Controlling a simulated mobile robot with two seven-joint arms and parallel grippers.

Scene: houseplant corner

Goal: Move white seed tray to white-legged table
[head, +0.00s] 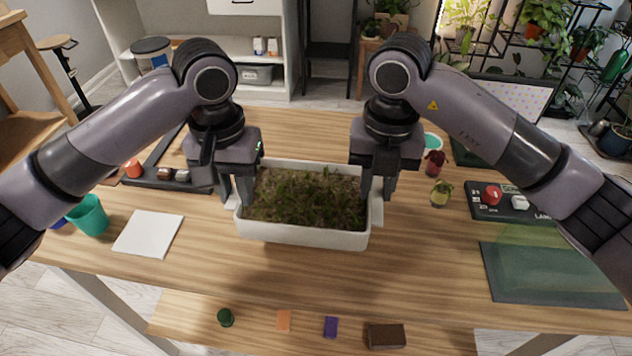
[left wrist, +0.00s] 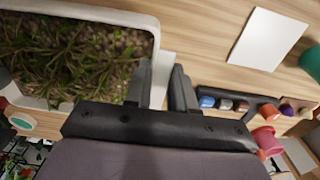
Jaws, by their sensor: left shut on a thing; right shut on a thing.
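The white seed tray (head: 300,236), filled with soil and green seedlings, is in the middle of the head view over a wooden tabletop (head: 200,260) with pale legs. In the left wrist view the tray's white rim (left wrist: 125,17) and seedlings fill the upper left. My left gripper (head: 241,192) is shut on the tray's left end. My right gripper (head: 377,190) is shut on its right end. The tray looks level. I cannot tell whether it rests on the tabletop or hangs just above it.
White paper (head: 148,234) and a teal cup (head: 89,215) lie left of the tray. A dark rack with small pots (head: 165,175) is behind them. Small red and yellow-green items (head: 440,192), a control box (head: 510,202) and a green mat (head: 550,275) are right.

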